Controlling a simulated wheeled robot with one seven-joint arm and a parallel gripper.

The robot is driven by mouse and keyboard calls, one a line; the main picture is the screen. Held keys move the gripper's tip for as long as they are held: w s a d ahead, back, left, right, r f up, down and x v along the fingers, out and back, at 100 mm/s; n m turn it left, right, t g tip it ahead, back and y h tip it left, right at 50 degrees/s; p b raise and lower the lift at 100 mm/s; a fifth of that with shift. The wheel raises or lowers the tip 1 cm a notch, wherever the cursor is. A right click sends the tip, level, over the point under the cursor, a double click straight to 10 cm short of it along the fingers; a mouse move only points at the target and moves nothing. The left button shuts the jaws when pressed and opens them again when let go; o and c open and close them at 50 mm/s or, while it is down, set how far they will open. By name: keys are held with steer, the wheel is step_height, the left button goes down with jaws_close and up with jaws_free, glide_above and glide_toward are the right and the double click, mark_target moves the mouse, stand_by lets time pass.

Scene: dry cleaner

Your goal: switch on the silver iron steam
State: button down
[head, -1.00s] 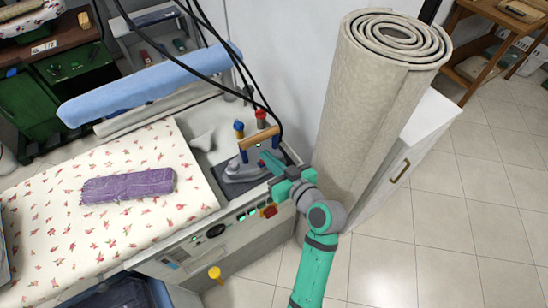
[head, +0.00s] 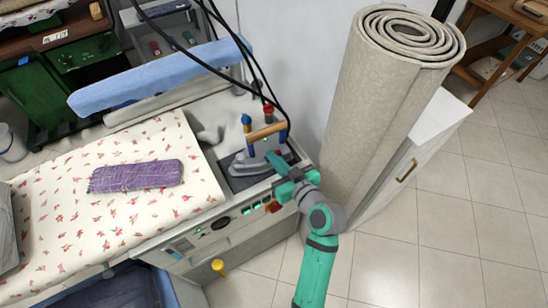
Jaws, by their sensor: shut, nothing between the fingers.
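The silver iron (head: 243,167) rests on a dark pad at the right end of the ironing station. It has a wooden handle (head: 268,131) on blue posts, and a black cable rises behind it. My gripper (head: 277,160) is shut and empty, with its fingertips at the right side of the iron, below the handle. I cannot tell whether the fingertips touch the iron. Part of the iron's right side is hidden behind my gripper. The station's front panel has green-lit switches (head: 250,210) and a red switch (head: 273,206) just below my gripper.
A rolled beige carpet (head: 385,110) stands close to the right of my arm, beside a white cabinet (head: 400,185). A purple folded cloth (head: 136,175) lies on the floral ironing board (head: 185,205). Blue and red knobs (head: 268,111) stand behind the iron.

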steer(key=s+d+r, duration=0.4)
steer(key=s+r, duration=0.2)
steer(key=s, duration=0.3)
steer(key=shift+r, duration=0.2)
steer(key=shift+w+d, duration=0.1)
stand_by(0.5)
steer(key=s+d+f+m+h, duration=0.2)
steer(key=s+f+m+h, duration=0.1)
steer(key=s+f, duration=0.3)
steer(key=s+d+f+m+h, duration=0.2)
steer(key=s+f+h, duration=0.2)
steer(key=f, duration=0.3)
steer(key=s+a+r+t, duration=0.1)
steer(key=s+a, duration=0.3)
steer(key=s, duration=0.4)
steer(key=s+a+r+t, duration=0.1)
steer(key=s+a, duration=0.3)
steer(key=s, duration=0.5)
steer(key=shift+a+r+h, duration=0.15)
steer(key=shift+h, duration=0.25)
